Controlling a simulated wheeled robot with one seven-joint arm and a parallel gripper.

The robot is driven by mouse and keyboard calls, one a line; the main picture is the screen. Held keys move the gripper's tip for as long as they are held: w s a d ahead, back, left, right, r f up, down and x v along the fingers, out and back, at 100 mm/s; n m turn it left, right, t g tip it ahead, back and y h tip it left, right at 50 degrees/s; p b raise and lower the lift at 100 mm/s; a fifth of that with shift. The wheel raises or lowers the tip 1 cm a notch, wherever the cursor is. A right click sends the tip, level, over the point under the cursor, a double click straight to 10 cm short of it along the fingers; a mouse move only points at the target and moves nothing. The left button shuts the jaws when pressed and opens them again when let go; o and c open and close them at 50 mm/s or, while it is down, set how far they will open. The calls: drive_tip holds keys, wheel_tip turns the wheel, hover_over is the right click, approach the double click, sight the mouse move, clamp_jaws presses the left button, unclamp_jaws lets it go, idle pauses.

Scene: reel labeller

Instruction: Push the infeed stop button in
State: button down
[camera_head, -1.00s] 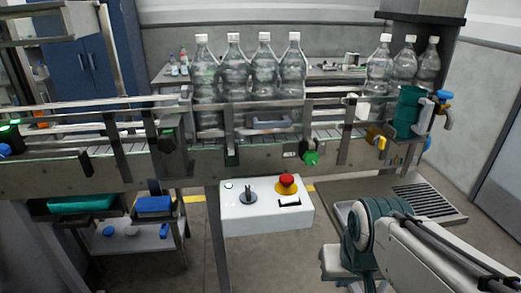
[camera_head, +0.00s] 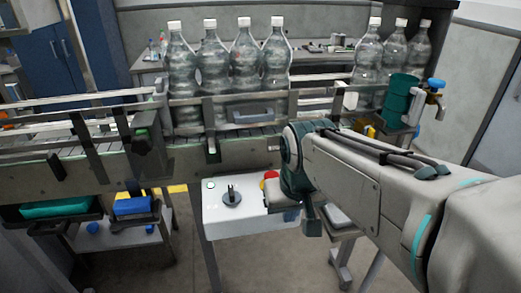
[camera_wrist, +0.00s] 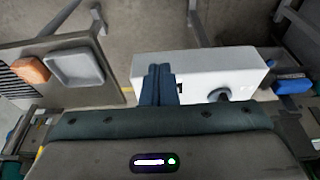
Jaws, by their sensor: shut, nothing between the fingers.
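The white control box (camera_head: 235,220) hangs below the conveyor. On it, a red mushroom button on a yellow base (camera_head: 270,175) is partly hidden behind my wrist. A black selector knob (camera_head: 231,197) and a small round indicator (camera_head: 211,184) sit to its left. My gripper (camera_head: 312,228) is shut and empty, its dark fingers at the right end of the box. In the wrist view the closed fingers (camera_wrist: 160,70) overlap the white box (camera_wrist: 200,66), with the selector knob (camera_wrist: 217,95) to their right. The red button does not show there. I cannot tell whether the fingers touch the box.
The conveyor (camera_head: 95,180) carries several clear bottles (camera_head: 245,60) just behind the box. A green cup (camera_head: 398,98) and a tap (camera_head: 435,92) are at the right. A low shelf with blue and green trays (camera_head: 132,206) is at the left. Floor in front of the box is open.

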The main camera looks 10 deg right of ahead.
wheel_tip(320, 180, up, 13)
drive_tip(key=p, duration=0.3)
hover_over(271, 174)
drive_tip(key=s+a, duration=0.1)
drive_tip(key=s, duration=0.3)
drive_tip(key=shift+s+r, duration=0.15)
drive_tip(key=shift+s, duration=0.05)
drive_tip(key=p+x, duration=0.1)
drive_tip(key=x, duration=0.5)
drive_tip(key=p+x, duration=0.1)
drive_tip(key=x, duration=0.5)
drive_tip(key=shift+s+d+f, duration=0.1)
drive_tip(key=shift+d+f, duration=0.15)
drive_tip(key=shift+f, duration=0.8)
